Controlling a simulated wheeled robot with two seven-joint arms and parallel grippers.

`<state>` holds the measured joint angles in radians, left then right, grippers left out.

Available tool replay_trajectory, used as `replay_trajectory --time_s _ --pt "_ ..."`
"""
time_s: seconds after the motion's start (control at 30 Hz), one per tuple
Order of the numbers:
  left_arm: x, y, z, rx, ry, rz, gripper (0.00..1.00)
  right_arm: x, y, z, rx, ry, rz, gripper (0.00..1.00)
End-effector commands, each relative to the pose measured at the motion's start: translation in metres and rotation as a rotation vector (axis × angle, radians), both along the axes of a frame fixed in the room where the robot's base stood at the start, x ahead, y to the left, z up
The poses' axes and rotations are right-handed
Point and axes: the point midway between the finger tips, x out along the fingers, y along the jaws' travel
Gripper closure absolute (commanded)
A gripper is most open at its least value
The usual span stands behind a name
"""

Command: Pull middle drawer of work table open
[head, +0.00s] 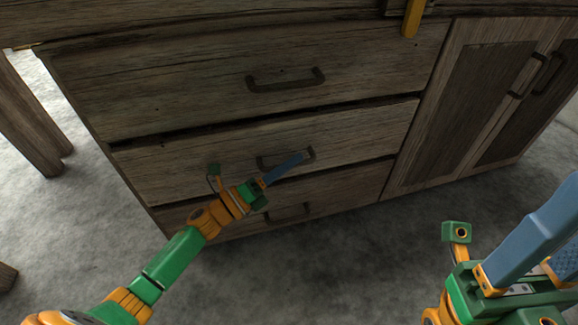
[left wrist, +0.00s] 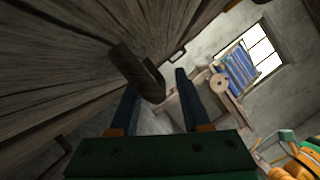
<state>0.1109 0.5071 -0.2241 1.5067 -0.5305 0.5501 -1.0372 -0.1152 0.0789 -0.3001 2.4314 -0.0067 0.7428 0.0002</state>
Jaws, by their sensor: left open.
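The middle drawer (head: 175,170) of the wooden work table has a dark bar handle (head: 264,163) and looks closed. My left gripper (head: 300,157) reaches in from the lower left, with its blue fingers at this handle and hiding part of it. In the left wrist view, the dark handle (left wrist: 138,72) lies between the open fingers (left wrist: 158,92), closer to the left one. I cannot tell whether it touches that finger. My right gripper (head: 550,240) is at the lower right, away from the table; its fingers look apart and empty, with their tips cut off by the frame.
A top drawer (head: 180,90) with its own handle (head: 286,80) is above, and a bottom drawer (head: 345,190) is below. Cabinet doors (head: 470,100) stand to the right. Bare grey floor (head: 330,255) lies in front. A wooden leg (head: 30,120) stands at the left.

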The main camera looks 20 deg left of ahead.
Motion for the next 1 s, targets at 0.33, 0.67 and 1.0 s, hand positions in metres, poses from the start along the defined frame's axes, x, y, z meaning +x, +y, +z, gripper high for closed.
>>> replay_trajectory --time_s 0.33,0.67,1.0 --pt "-0.0002 0.0003 -0.0003 -0.002 0.002 0.001 1.00 0.0002 0.0001 0.0001 0.001 0.001 0.001 0.50" --pt "-0.0003 0.0004 -0.0005 -0.002 0.002 0.001 1.00 0.0003 0.0000 0.0000 0.001 0.001 0.000 0.50" --pt "-0.0003 0.0004 -0.0006 -0.002 0.002 0.001 1.00 0.0004 -0.0001 0.0000 0.001 0.001 0.000 0.50"
